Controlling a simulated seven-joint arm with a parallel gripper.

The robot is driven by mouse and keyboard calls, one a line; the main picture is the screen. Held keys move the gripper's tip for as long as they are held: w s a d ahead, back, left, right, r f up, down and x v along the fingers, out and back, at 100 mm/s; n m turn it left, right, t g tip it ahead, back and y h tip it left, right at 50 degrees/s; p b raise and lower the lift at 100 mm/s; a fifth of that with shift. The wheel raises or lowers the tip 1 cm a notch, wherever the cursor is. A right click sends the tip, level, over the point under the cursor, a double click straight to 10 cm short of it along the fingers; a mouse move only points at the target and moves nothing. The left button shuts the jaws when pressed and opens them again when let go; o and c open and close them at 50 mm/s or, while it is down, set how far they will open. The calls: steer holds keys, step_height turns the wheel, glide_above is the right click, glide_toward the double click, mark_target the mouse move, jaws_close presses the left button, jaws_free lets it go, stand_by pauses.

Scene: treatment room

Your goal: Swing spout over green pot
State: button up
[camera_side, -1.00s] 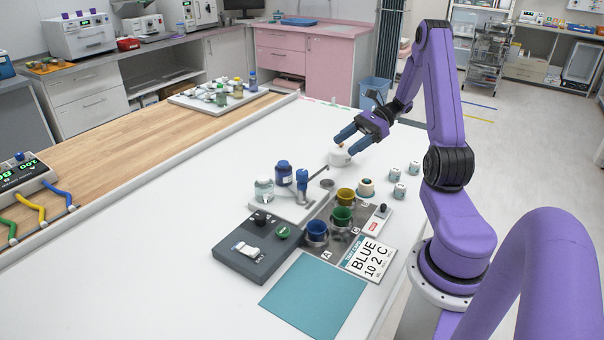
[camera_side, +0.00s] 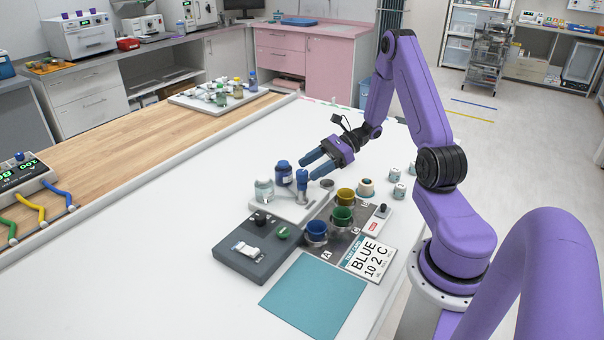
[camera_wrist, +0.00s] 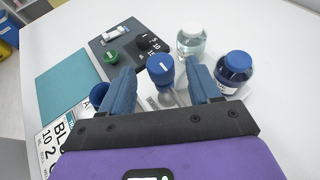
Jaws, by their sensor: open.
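A blue-topped spout post (camera_side: 302,180) stands on a pale base beside the pots. My gripper (camera_side: 306,165) is open just above it, and in the wrist view the blue knob (camera_wrist: 160,68) shows between the spread fingers (camera_wrist: 158,72). I cannot tell whether a finger touches it. A metal spout part shows below the knob in the wrist view; its tip is hidden. The green pot (camera_side: 342,216) stands on the dark plate between a blue pot (camera_side: 316,231) and a yellow pot (camera_side: 346,196). I cannot make out the green pot in the wrist view.
A dark control box (camera_side: 255,250), a teal mat (camera_side: 314,296) and a BLUE 10 2 C card (camera_side: 368,258) lie in front.

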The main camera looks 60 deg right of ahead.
mark_target(305, 171)
steer(key=shift+x, duration=1.95)
steer(key=shift+c, duration=0.3)
jaws_close()
